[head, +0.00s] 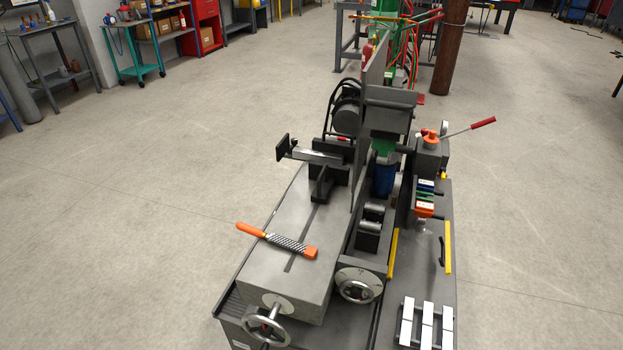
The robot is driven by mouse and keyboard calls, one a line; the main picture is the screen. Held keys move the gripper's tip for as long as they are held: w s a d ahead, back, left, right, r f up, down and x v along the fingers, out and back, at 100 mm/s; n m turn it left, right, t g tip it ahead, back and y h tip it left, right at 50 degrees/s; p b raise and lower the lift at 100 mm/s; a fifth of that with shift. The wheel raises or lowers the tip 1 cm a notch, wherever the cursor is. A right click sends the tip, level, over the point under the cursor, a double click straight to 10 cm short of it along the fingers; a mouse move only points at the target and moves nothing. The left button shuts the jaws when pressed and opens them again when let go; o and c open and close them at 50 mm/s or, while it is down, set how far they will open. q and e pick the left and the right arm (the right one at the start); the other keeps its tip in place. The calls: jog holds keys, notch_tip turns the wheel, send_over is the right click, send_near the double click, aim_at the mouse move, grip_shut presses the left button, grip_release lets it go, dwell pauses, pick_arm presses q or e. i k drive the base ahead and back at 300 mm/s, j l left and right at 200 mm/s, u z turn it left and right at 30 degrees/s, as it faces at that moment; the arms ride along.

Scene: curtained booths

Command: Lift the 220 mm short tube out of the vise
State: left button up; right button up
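A grey machine (290,265) with a flat bed stands in the middle of the head view. At the far end of its bed is a dark vise (322,187) with upright jaw plates. A light grey bar-like piece (316,156) lies crosswise between the dark plates there. It may be the short tube, but at this distance I cannot tell it surely from a part of the vise. A dark plate (283,147) stands at its left end. Neither of my grippers is in view.
An orange-handled rasp (278,239) lies across the bed. Handwheels (266,323) stick out at the front. A red-handled lever (470,128) juts out at right. White bars (426,325) lie at lower right. A brown column (450,50) stands behind. Floor on both sides is clear.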

aim_at(301, 153)
jog(key=i+j+u, duration=0.15)
jog(key=j+u, duration=0.2)
jog(key=j, duration=0.2)
jog(key=i+j+u, duration=0.2)
jog(key=j+u, duration=0.15)
jog(key=j, duration=0.15)
jog(key=i+j+u, duration=0.75)
jog(key=i+j+z, duration=0.3)
jog(key=i, duration=0.4)
jog(key=i+j+z, duration=0.3)
jog(key=i+j, duration=0.3)
jog(key=i+l+z, duration=0.2)
jog(key=i+z, duration=0.75)
jog(key=i, duration=0.15)
jog(key=i+j+z, duration=0.3)
jog(key=i+z, duration=0.2)
jog(key=i+j+z, duration=0.1)
jog(key=i+z, duration=0.25)
jog(key=z, duration=0.15)
jog(key=i+j+z, duration=0.25)
jog(key=z, duration=0.25)
jog(key=i+j+z, duration=0.35)
jog(key=z, duration=0.15)
jog(key=i+j+z, duration=0.2)
jog(key=j+z, duration=0.3)
